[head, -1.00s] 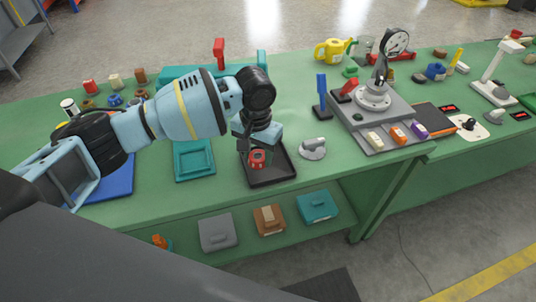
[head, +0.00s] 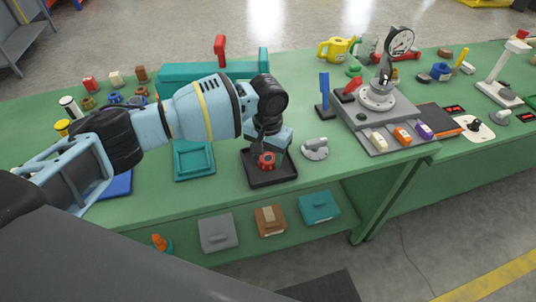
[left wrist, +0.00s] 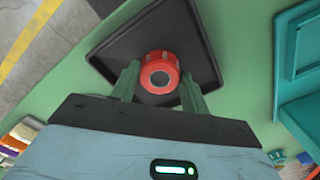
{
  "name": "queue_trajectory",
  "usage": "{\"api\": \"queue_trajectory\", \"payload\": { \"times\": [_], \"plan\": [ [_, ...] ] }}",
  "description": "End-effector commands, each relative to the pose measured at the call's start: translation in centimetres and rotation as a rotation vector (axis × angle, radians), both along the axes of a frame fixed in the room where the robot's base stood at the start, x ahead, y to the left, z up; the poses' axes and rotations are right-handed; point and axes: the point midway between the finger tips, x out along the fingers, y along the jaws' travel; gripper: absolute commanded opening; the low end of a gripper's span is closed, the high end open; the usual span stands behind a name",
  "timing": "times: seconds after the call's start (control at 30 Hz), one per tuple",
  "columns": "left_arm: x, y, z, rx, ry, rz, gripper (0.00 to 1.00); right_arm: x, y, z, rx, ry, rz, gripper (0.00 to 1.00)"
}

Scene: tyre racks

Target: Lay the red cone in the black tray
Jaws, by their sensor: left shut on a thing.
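The black tray (head: 262,181) lies on the green bench near its front edge. The red cone (head: 267,160) is over the tray's floor in the head view. My left gripper (head: 267,151) reaches down from above and is shut on the cone. In the left wrist view, the cone (left wrist: 160,70) sits between the two green fingers (left wrist: 160,76), one round end with a dark centre facing the camera. The black tray (left wrist: 203,48) is behind it. I cannot tell whether the cone touches the tray floor. My right gripper is not in view.
A teal tray (head: 194,160) lies to the left of the black tray. A grey-and-white knob-like piece (head: 314,149) stands close to its right. The dial gauge stand (head: 377,98) is farther right. Several boxes, including a grey one (head: 218,233), sit on the shelf below.

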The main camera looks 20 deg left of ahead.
Motion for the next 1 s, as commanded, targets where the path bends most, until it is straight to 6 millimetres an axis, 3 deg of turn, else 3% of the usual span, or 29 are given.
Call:
{"api": "queue_trajectory", "payload": {
  "times": [0.2, 0.23, 0.37, 0.73, 1.0],
  "plan": [
    [0.0, 0.0, -0.3, -0.001, 0.0, 0.0, 0.21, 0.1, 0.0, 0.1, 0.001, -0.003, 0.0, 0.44],
    [0.0, 0.0, -0.2, 0.0, 0.0, 0.0, 0.49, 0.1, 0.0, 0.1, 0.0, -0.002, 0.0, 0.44],
    [0.0, 0.0, -0.2, 0.0, 0.0, 0.0, 0.66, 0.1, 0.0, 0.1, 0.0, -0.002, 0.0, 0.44],
    [0.0, 0.0, 0.2, 0.0, -0.002, 0.0, 0.67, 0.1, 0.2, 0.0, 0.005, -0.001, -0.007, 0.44],
    [0.1, -0.1, 4.6, -0.002, -0.007, 0.0, 0.67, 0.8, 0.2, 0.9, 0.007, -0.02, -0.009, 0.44]
  ]
}}
